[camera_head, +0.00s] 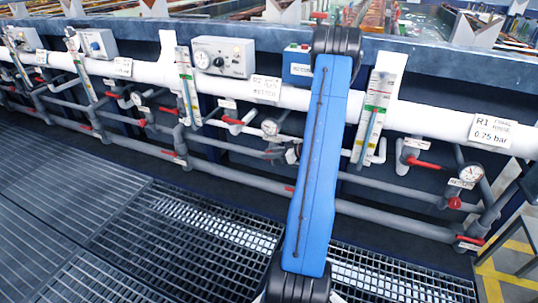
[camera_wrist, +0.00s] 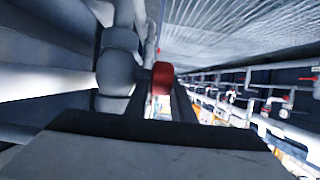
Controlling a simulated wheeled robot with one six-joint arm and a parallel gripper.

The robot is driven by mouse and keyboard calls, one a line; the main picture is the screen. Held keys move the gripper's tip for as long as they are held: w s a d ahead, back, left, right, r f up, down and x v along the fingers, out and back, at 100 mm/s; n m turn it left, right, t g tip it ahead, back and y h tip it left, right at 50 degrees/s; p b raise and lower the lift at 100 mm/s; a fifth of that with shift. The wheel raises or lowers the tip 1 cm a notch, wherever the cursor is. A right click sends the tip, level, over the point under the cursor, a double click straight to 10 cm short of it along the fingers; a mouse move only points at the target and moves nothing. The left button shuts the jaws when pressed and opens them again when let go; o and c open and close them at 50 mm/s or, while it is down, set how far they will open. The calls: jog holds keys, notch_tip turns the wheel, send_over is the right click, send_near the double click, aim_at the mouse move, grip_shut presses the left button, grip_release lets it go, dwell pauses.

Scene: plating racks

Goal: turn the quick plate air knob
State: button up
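In the wrist view a round red knob (camera_wrist: 161,78) sits on a grey valve body (camera_wrist: 117,70) on a pipe. My gripper (camera_wrist: 162,92) has its two dark fingers apart, one on each side of the red knob, with the tips level with it. I cannot tell whether they touch it. No readable label shows beside this knob, so I cannot confirm that it is the quick plate air knob. In the head view my blue arm link hides my gripper and this knob.
Pipes with red-handled valves (camera_head: 420,162), gauges (camera_head: 471,173) and flow tubes (camera_head: 375,115) line the tank wall. A control box (camera_head: 222,57) is mounted left of my arm. Metal grating (camera_head: 190,245) covers the floor in front.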

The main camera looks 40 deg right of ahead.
grip_shut()
jog(key=shift+s+f+t+y, duration=0.1)
jog(key=shift+t+y, duration=0.6)
jog(key=shift+t, duration=0.6)
jog(key=shift+s+t, duration=0.1)
jog(key=shift+t, duration=0.8)
jog(key=o, duration=0.6)
grip_release()
jog(key=shift+g, duration=0.3)
